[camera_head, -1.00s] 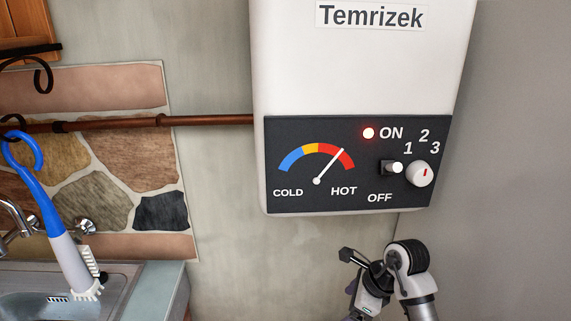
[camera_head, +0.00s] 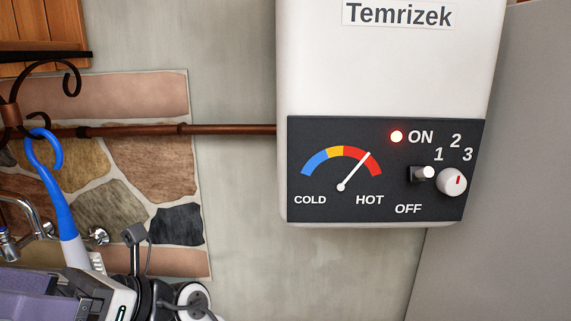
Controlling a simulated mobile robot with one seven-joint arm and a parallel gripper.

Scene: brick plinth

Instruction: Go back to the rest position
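The end of my arm, with my gripper (camera_head: 35,292), shows large at the bottom left. It has a purple and grey part, a white part with a small green light, and black joints. Its fingertips are not clearly shown, and I see nothing held. The white water heater (camera_head: 385,75) hangs on the wall at upper right, apart from my arm. Its red ON light (camera_head: 397,137) is lit. The dial needle (camera_head: 355,171) points into the red, HOT side. A white switch (camera_head: 424,172) and a round knob (camera_head: 451,181) are on its dark panel.
A copper pipe (camera_head: 200,130) runs left from the heater. A faucet (camera_head: 35,222) is behind. The wall below the heater is clear.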

